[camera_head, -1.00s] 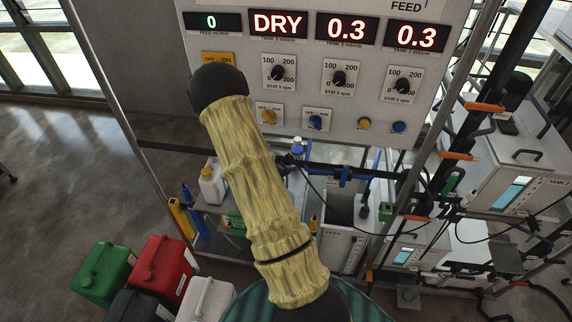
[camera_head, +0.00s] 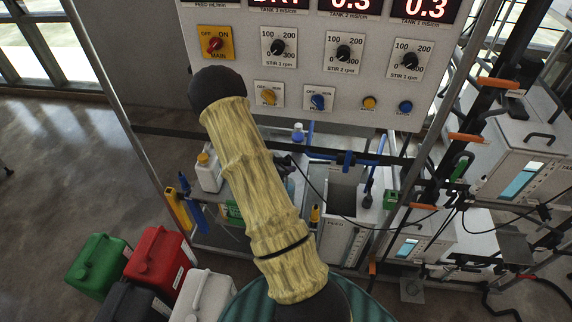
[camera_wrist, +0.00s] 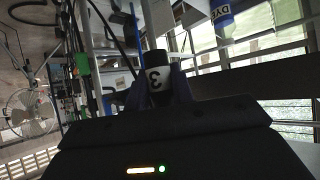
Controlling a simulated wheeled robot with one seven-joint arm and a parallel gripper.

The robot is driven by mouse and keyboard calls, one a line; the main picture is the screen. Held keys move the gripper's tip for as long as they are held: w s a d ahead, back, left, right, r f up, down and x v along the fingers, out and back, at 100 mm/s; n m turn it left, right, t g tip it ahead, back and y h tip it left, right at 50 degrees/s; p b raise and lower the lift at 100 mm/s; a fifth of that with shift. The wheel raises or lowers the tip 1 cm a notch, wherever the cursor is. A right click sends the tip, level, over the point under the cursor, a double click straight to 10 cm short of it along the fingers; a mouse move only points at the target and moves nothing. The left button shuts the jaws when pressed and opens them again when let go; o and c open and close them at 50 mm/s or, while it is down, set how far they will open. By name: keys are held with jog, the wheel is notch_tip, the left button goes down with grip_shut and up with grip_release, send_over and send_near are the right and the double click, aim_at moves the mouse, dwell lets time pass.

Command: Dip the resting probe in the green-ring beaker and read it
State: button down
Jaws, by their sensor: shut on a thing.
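My gripper (camera_wrist: 158,92) shows in the wrist view, its dark fingers shut on a probe (camera_wrist: 157,77) with a dark top and a white band marked 3. The probe's far end is hidden. In the head view my sleeved arm hides the gripper and whatever it holds. I cannot make out a green-ring beaker in either view.
A feed tank (camera_head: 342,240) stands under the panel. A white bottle with an orange cap (camera_head: 208,172) stands on the lower shelf. Green (camera_head: 97,265), red (camera_head: 158,262) and white (camera_head: 205,297) canisters are at lower left. Metal posts and cables crowd the right. Floor at left is clear.

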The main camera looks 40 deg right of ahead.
jog(key=shift+f+b, duration=1.4)
jog(key=shift+f, duration=1.05)
dwell(0.8)
notch_tip(320, 180, up, 13)
jog(key=p, duration=1)
jog(key=shift+f+p, duration=0.2)
jog(key=shift+p, duration=0.2)
jog(key=shift+f, duration=0.1)
